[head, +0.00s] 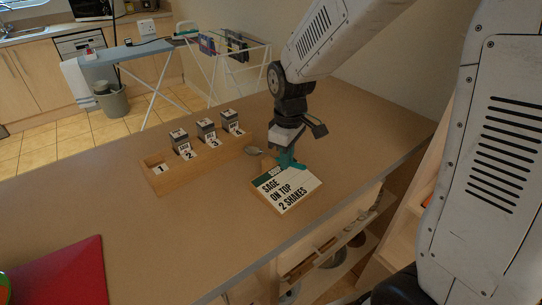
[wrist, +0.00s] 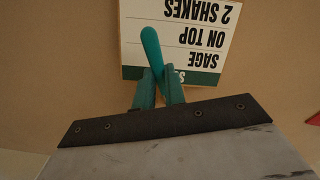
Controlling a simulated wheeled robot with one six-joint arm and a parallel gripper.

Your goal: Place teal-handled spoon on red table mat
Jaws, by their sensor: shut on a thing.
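The teal-handled spoon is in my gripper (head: 284,158). Its teal handle (wrist: 151,45) sticks out from between the fingertips in the wrist view, where my gripper (wrist: 158,74) is shut on it. In the head view a grey spoon bowl (head: 226,149) shows left of the gripper, by the wooden rack. The gripper is low at the back edge of a recipe sign, and I cannot tell whether the spoon touches the counter. The red table mat (head: 65,276) lies flat at the front left of the counter, well away from the gripper.
The sign (head: 287,188) reads "sage on top 2 shakes". A wooden rack (head: 180,181) with numbered slots holds several small jars. A green-edged object (head: 5,287) is at the mat's left. The counter between rack and mat is clear.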

